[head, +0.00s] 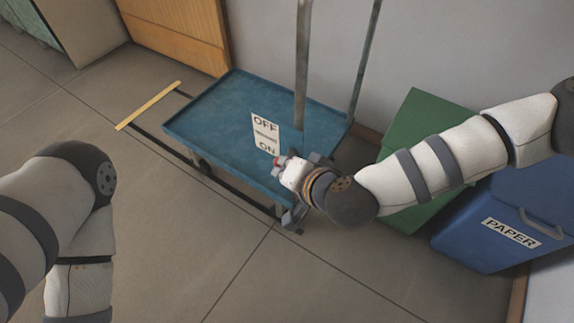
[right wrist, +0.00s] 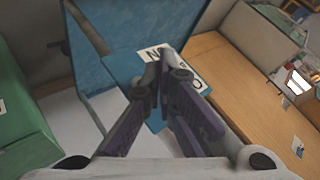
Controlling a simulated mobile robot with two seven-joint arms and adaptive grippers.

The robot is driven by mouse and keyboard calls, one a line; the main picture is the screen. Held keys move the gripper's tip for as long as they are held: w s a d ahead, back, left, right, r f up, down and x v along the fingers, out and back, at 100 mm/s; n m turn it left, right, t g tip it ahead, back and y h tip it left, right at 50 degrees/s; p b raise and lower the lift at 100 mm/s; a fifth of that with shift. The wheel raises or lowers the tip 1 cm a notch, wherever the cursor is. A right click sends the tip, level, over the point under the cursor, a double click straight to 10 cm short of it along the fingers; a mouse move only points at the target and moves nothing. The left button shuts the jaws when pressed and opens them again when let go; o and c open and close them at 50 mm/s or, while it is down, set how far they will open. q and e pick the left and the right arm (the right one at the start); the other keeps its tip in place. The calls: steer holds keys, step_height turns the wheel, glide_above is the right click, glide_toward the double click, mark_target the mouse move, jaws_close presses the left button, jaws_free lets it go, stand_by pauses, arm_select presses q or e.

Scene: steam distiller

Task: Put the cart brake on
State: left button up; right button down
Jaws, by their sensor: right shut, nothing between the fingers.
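The blue cart (head: 215,115) stands on the floor against the wall. A white label (head: 265,133) with OFF at the top and ON at the bottom is on the cart; it also shows, partly covered, in the right wrist view (right wrist: 151,54). My right gripper (head: 287,170) is shut and empty by the cart's near right corner, just below ON. In the right wrist view its fingers (right wrist: 160,68) meet in front of the label; contact cannot be told. I cannot make out a brake lever. My left arm shows at the left, but its gripper does not.
A green bin (head: 420,115) and a blue PAPER bin (head: 480,253) stand right of the cart, behind my right arm. A wooden door or cabinet (head: 180,35) is behind the cart. A yellow strip (head: 148,105) lies on the floor at its left. The floor in front is clear.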

steer(key=f+n+t, duration=0.1)
steer(key=f+n+t+h, duration=0.1)
steer(key=f+t, duration=0.1)
steer(key=f+n+t, duration=0.1)
steer(key=f, duration=0.1)
steer(key=shift+s+a+t+h+b, duration=0.3)
steer(key=shift+s+h, duration=0.1)
steer(key=shift+r, duration=0.2)
steer(key=shift+r+p, duration=0.65)
steer(key=shift+p, duration=0.1)
